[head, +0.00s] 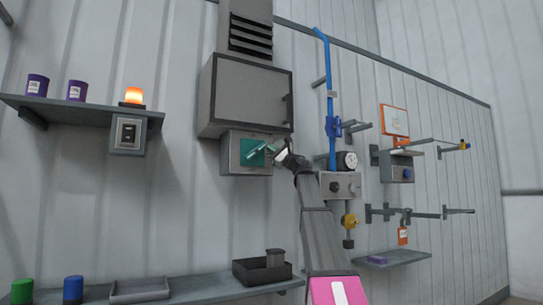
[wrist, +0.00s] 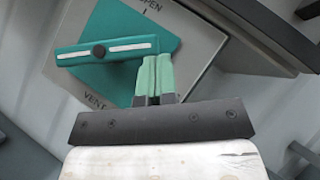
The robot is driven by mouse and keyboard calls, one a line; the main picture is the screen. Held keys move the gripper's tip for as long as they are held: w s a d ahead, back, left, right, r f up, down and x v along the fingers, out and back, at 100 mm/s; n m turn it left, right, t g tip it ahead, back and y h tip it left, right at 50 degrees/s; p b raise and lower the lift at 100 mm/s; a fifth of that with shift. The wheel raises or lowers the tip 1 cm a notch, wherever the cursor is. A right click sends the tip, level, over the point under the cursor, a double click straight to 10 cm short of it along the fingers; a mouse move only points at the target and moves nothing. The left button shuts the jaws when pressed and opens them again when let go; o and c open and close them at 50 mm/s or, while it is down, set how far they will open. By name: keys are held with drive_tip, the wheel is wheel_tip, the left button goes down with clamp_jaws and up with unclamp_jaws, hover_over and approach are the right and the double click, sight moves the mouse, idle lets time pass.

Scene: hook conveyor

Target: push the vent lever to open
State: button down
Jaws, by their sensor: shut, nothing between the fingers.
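The vent lever (wrist: 75,55) is a teal bar with a white stripe and a dark round pivot. In the wrist view it lies nearly level across a teal square on a grey plate (wrist: 205,25). The word OPEN and a tick mark are at the plate's top, and VENT, partly covered, is lower down. My gripper (wrist: 155,62) has its pale green fingers shut and empty. The fingertips are at the lever's right end, just below it in the picture; I cannot tell if they touch. In the head view my gripper (head: 272,149) is in front of the teal vent panel (head: 245,146) and hides part of it.
A grey cabinet (head: 245,95) juts out just above the vent panel. To the right are a blue pipe (head: 329,100), a grey control box (head: 340,185) and wall hooks. Shelves (head: 60,108) are on the left and below, with a dark tray (head: 262,273) underneath.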

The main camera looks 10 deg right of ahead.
drive_tip(key=shift+s+a+r+n+g+h, duration=0.2)
drive_tip(key=shift+a+r+n+g, duration=0.5)
drive_tip(key=shift+n+g, duration=0.5)
drive_tip(key=shift+s+a+r+n+g+h, duration=0.15)
drive_tip(key=shift+a+r+n+g, duration=0.25)
drive_tip(key=shift+r+n+g, duration=0.85)
drive_tip(key=shift+s+a+r+n+g+h, duration=0.1)
drive_tip(key=shift+a+r+n+g+h, duration=0.35)
drive_tip(key=shift+n, duration=1.2)
drive_tip(key=shift+a+r, duration=0.15)
